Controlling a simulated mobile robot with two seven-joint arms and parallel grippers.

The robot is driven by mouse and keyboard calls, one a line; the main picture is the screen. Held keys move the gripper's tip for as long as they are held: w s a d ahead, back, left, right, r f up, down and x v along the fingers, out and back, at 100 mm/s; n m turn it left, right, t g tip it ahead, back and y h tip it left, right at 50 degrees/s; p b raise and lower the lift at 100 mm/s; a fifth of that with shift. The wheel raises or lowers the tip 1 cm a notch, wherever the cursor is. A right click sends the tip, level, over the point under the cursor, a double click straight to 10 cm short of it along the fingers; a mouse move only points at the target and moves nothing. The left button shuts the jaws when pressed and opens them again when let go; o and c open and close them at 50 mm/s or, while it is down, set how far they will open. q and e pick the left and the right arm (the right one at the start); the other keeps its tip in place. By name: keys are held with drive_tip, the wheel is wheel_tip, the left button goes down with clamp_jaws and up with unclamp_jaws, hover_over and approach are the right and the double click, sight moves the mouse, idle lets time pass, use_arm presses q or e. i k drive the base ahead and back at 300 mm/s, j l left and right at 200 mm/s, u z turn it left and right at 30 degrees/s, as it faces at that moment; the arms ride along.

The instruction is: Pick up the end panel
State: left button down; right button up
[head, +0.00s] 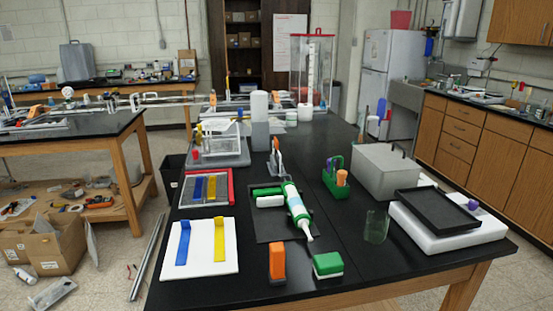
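No part is clearly marked as the end panel, and I cannot tell which one it is. A white square panel (207,265) lies flat at the front left of the black bench. A blue angled piece (183,245) and a yellow angled piece (219,240) rest on it. Behind it lies a grey tray (187,200) with a red edge, holding blue and yellow strips. Neither of my grippers is in view.
The black bench (345,275) also holds a dark mat (270,231) with a white-green tube (296,206), an orange block (277,260), a green-white block (328,265), a clear beaker (376,226), a green caddy (335,185), a grey box (385,170) and a black tray (437,211) on a white slab.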

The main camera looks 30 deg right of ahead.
sight(275, 153)
drive_tip(key=k, duration=0.6)
drive_tip(key=k+z, duration=0.25)
drive_tip(key=k+l+z, duration=0.15)
drive_tip(key=k+z, duration=0.15)
drive_tip(key=j+z, duration=0.1)
drive_tip(key=z, duration=1.2)
drive_tip(key=i+j, duration=0.1)
drive_tip(key=j, duration=0.5)
drive_tip(key=i+j, duration=0.1)
drive_tip(key=j, duration=0.55)
drive_tip(key=i+j, duration=0.1)
drive_tip(key=j, duration=1.15)
drive_tip(key=i+j, duration=0.15)
drive_tip(key=j, duration=0.45)
drive_tip(key=i+j, duration=0.1)
drive_tip(key=j, duration=0.5)
